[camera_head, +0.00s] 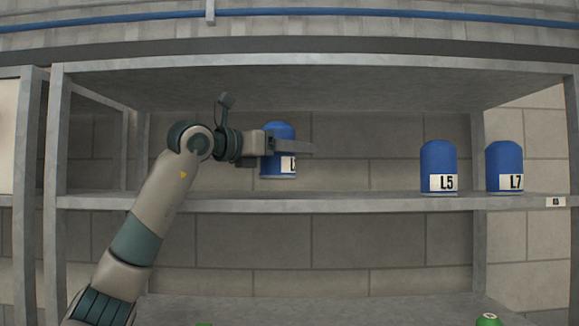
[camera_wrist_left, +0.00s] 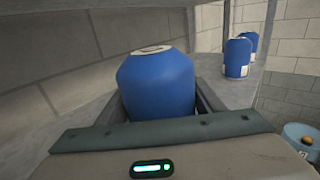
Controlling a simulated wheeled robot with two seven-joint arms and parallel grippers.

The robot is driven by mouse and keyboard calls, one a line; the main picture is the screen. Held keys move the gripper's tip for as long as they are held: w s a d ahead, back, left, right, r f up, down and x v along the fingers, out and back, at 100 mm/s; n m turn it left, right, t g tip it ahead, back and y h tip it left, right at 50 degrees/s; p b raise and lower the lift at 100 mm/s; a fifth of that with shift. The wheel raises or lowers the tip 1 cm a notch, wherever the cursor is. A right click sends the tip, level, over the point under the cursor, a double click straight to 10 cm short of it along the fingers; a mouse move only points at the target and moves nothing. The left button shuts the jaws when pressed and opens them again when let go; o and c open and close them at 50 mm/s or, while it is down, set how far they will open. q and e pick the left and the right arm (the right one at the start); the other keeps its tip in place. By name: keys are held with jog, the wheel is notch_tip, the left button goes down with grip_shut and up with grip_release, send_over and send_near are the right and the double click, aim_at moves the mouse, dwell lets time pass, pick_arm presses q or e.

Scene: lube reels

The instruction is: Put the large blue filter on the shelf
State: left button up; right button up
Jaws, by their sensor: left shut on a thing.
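The large blue filter (camera_head: 279,167) is a domed blue cylinder with a white label, partly covered by my gripper. My left gripper (camera_head: 290,147) is shut on it and holds it upright above the middle shelf board (camera_head: 340,203), inside the shelf bay. A small gap shows between the filter's base and the board's front edge in the head view. In the left wrist view the held filter (camera_wrist_left: 158,85) sits between the two fingers, its top facing the camera. My right gripper is not in view.
Two similar blue filters, labelled L5 (camera_head: 438,167) and L7 (camera_head: 505,166), stand on the right part of the same board. The board between the held filter and L5 is clear. A metal upper shelf (camera_head: 340,80) is overhead. A green-topped object (camera_head: 488,319) shows low at the right.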

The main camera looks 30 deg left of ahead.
aim_at(289, 166)
pick_arm(q)
jog(key=shift+a+f+p, duration=0.1)
jog(key=shift+f+p, duration=0.5)
jog(key=shift+f, duration=1.25)
jog(key=shift+f, duration=0.1)
jog(key=o, duration=1.5)
